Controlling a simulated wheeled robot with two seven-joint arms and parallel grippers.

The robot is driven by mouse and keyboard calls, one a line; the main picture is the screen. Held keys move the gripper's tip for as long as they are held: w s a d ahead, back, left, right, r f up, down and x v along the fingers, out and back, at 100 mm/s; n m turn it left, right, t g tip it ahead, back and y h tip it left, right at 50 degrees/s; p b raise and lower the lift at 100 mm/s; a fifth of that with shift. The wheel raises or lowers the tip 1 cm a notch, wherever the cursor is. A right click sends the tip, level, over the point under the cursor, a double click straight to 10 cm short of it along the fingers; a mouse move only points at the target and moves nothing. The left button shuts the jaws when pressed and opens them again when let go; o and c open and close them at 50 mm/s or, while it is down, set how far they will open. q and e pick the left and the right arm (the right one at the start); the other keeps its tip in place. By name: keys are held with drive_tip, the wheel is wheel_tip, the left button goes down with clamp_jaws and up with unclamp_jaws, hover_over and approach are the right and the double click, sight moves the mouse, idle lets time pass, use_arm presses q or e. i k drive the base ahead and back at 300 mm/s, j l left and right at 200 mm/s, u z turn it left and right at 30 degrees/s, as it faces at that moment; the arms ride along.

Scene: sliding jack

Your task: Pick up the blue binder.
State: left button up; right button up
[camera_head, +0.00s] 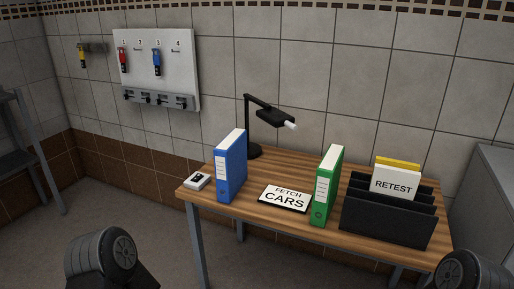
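The blue binder (232,167) stands upright on the left part of the wooden table (265,217). Its labelled spine faces towards me and nothing holds it. A green binder (326,186) stands upright further right on the same table. Dark rounded parts of my own arms show at the bottom left and bottom right edges, well short of the table. Neither gripper's fingers show in the head view.
A white box (197,182) sits left of the blue binder, and a black desk lamp (255,150) stands behind it. A "FETCH CARS" sign (286,198) lies between the binders. A black file rack (386,220) holds a "RETEST" card (394,184). A key board (158,68) hangs on the wall.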

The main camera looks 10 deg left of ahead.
sight(230, 156)
drive_tip(key=i+j+z, duration=0.3)
drive_tip(key=i, duration=0.2)
drive_tip(key=i+j+z, duration=0.35)
drive_tip(key=i, duration=0.1)
